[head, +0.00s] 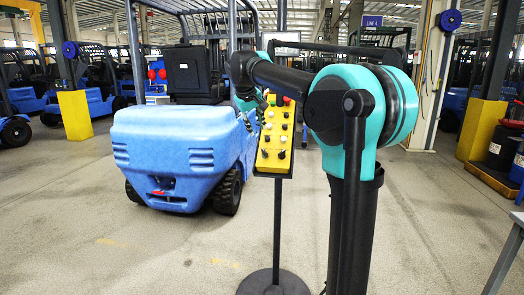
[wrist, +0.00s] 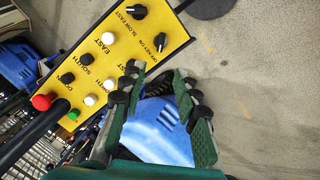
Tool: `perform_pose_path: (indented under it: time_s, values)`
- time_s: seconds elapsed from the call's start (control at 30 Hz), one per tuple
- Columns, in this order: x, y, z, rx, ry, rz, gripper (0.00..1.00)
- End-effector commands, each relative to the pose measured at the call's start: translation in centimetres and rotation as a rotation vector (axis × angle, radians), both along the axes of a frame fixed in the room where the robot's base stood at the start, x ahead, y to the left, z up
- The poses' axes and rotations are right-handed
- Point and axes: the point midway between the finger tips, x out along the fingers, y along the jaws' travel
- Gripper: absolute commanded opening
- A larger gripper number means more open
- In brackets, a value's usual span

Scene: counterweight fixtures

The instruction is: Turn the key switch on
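The key switch (wrist: 160,42) is a black rotary knob on a yellow control panel (wrist: 100,73), beside the lettering "OFF KEY ON". I cannot tell which way its pointer is set. In the head view the panel (head: 267,163) stands upright on a thin pole, with the key switch (head: 265,153) at its lower left. My gripper (wrist: 156,80) is open and empty in the wrist view. Its green and black fingers are spread, with the tips just below the key switch in the picture, apart from it.
Beside the key switch is a black "SLOW FAST" knob (wrist: 135,12). Several white and black buttons, a green one (wrist: 74,115) and a red one (wrist: 41,102) fill the panel. A blue forklift (head: 170,150) stands left behind it. The floor in front is clear.

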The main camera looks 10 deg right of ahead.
Motion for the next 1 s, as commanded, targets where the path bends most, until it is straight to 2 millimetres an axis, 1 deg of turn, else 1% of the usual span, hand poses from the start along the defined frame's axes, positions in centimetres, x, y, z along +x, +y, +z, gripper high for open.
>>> perform_pose_path:
  time_s: [0.03, 0.1, 0.4, 0.6, 0.8, 1.0]
  values:
    - [0.5, -0.3, -0.9, 0.001, 0.0, -0.002, 0.31]
    - [1.2, -0.7, -2.1, 0.001, 0.0, -0.003, 0.31]
    - [3.9, -2.2, -7.2, 0.001, -0.001, -0.003, 0.31]
    - [5.5, -3.0, -10.0, 0.001, -0.001, -0.002, 0.31]
    - [6.4, -3.5, -11.6, 0.001, -0.001, -0.002, 0.31]
    - [6.5, -3.5, -12.0, 0.001, 0.0, 0.0, 0.31]
